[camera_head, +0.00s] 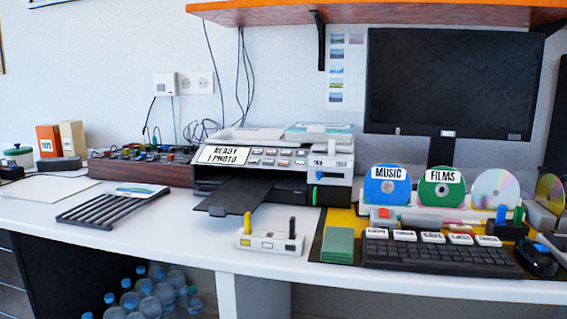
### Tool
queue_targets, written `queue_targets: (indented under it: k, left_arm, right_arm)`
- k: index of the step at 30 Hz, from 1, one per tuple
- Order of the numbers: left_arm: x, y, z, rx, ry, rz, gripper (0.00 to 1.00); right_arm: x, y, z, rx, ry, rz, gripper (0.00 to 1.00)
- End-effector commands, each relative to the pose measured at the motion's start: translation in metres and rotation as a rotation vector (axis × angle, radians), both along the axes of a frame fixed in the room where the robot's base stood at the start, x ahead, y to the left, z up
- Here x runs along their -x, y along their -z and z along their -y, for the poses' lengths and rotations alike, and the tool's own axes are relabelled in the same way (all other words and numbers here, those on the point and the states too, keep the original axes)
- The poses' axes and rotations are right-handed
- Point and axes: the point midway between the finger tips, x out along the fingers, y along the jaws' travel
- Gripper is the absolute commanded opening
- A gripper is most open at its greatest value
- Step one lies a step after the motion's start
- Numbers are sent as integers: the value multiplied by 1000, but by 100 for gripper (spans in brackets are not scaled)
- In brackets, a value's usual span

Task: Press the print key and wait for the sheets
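The printer (318,185) stands on the desk in the middle. Its display (224,154) reads "READY 1 PHOTO". Small keys (284,152) sit in rows right of the display; their labels are too small to read, so I cannot tell which is the print key. The black output tray (236,196) sticks out in front and looks empty. A black keyboard (430,257) at the front right has several white labelled keys along its back edge, also too small to read. Neither of my grippers is in view.
Discs marked MUSIC (387,186) and FILMS (441,188) stand below the monitor (450,85). A white block with two levers (270,241) and a green pad (338,246) lie in front. A slatted rack (95,212) is left; desk between it and the block is clear.

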Motion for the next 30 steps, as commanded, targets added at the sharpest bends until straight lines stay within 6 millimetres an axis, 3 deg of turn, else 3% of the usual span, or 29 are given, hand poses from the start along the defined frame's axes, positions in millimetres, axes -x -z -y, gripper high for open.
queue_targets:
  k: [11, 30]
  left_arm:
    - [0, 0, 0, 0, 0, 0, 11]
    - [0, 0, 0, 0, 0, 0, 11]
  right_arm:
    - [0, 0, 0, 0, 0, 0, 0]
    - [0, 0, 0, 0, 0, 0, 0]
